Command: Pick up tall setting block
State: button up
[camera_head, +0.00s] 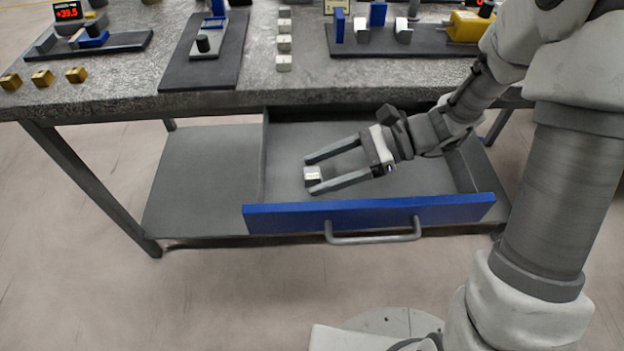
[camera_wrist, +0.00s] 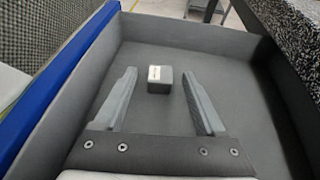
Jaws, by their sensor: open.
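The setting block (camera_head: 313,174) is a small grey block with a white labelled face. It stands in the open drawer (camera_head: 380,213), which has a blue front and a bar handle. In the wrist view the block (camera_wrist: 160,79) sits on the drawer floor between and slightly beyond the middle of my finger gap. My gripper (camera_head: 310,172) is open inside the drawer, its two long fingers on either side of the block near their tips. In the wrist view my gripper (camera_wrist: 158,74) shows a gap between each finger and the block.
The stone-topped table (camera_head: 200,92) overhangs the back of the drawer. On it are brass blocks (camera_head: 42,78), several pale blocks (camera_head: 284,43) in a row, dark mats and a yellow device (camera_head: 468,27). The drawer walls stand close around my gripper. The drawer floor left of the block is clear.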

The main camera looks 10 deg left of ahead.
jog(key=shift+s+a+f, duration=0.1)
jog(key=shift+a, duration=0.15)
grip_shut()
dwell(0.4)
